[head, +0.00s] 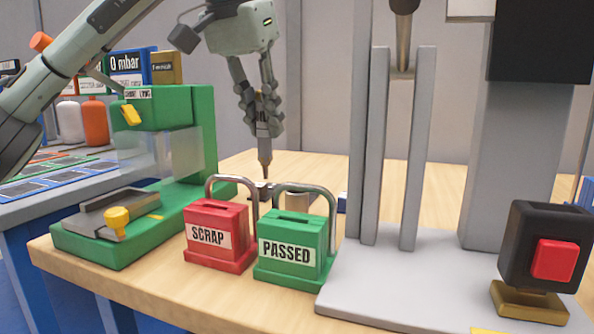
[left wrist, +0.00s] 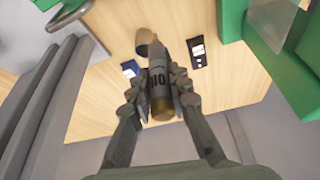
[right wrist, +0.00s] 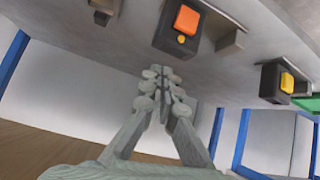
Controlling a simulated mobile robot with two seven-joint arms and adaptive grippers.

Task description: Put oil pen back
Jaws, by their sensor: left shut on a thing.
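The oil pen (head: 264,148) is upright in the head view, its narrow tip pointing down above the table. My left gripper (head: 262,112) is shut on it from above. The left wrist view shows the pen's dark body with an OIL label (left wrist: 157,76) between the fingers. A short round tan-grey holder-like cylinder (left wrist: 146,37) stands on the table near the pen tip; in the head view it shows partly behind the green box (head: 304,188). I cannot tell whether the tip touches anything. My right gripper (right wrist: 160,75) is shut and empty, below the bench's button boxes.
A red SCRAP padlock box (head: 217,236) and green PASSED padlock box (head: 294,247) stand in front. A green fixture (head: 150,215) is left, a grey press (head: 400,262) right, with a red-button box (head: 545,250). A dark item (left wrist: 197,52) and blue item (left wrist: 130,68) lie near the cylinder.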

